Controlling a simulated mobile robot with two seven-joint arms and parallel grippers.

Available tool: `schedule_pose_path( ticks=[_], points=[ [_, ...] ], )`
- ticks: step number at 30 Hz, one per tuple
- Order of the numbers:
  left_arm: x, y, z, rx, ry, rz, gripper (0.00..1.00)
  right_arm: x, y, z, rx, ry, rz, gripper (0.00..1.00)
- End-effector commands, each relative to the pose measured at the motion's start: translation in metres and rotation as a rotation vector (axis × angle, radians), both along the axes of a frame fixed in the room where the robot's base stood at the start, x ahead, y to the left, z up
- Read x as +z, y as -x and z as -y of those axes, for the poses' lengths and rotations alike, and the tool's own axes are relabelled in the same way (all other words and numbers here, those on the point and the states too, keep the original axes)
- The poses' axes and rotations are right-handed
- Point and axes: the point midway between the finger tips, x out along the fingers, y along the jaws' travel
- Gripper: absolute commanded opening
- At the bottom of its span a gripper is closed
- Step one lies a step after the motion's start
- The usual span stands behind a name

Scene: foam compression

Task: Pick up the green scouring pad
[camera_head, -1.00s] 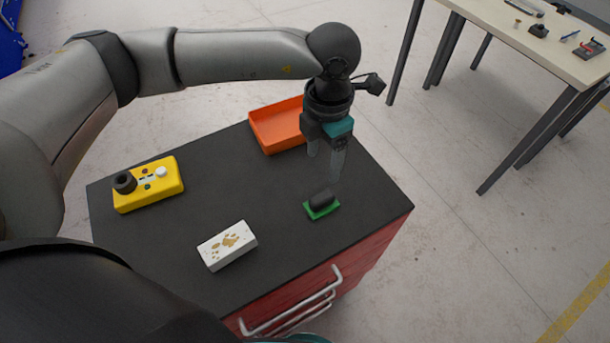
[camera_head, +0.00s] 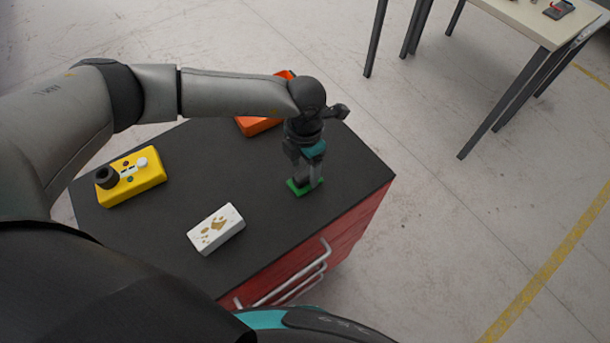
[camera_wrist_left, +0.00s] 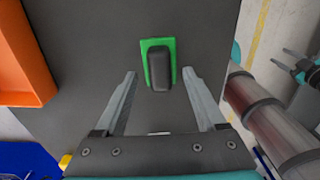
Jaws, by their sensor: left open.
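The green scouring pad (camera_head: 293,188) lies flat on the dark cabinet top, near its right edge, with a dark rounded block on top. In the left wrist view the pad (camera_wrist_left: 172,44) shows as a green border around the dark block (camera_wrist_left: 159,68). My left gripper (camera_head: 308,181) points down over the pad and partly hides it in the head view. In the wrist view the left gripper (camera_wrist_left: 161,74) is open, with one finger on each side of the block and gaps visible. Whether the fingertips touch the pad is unclear.
On the cabinet top (camera_head: 175,235) are a white speckled block (camera_head: 216,229), a yellow box with a black knob (camera_head: 131,178), and an orange tray (camera_head: 258,126) behind my arm. Red drawers with silver handles (camera_head: 290,285) face front. A separate table (camera_head: 525,22) stands at upper right.

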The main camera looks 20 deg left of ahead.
Motion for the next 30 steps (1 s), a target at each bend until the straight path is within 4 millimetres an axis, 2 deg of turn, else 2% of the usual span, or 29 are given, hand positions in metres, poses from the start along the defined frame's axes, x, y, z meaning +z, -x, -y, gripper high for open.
schedule_pose_path(
  ticks=[6, 16, 30],
  points=[
    [-0.025, -0.001, 0.001, 0.001, -0.001, -0.001, 0.72, 0.001, -0.001, -0.005, -0.001, -0.006, 0.002, 0.5],
    [-0.029, -0.001, 0.001, 0.0, 0.0, 0.0, 0.71, 0.001, -0.002, -0.006, 0.0, -0.008, 0.003, 0.5],
    [-0.029, -0.001, 0.001, 0.001, 0.001, 0.001, 0.18, 0.001, -0.002, -0.006, 0.001, -0.008, 0.003, 0.5]
  ],
)
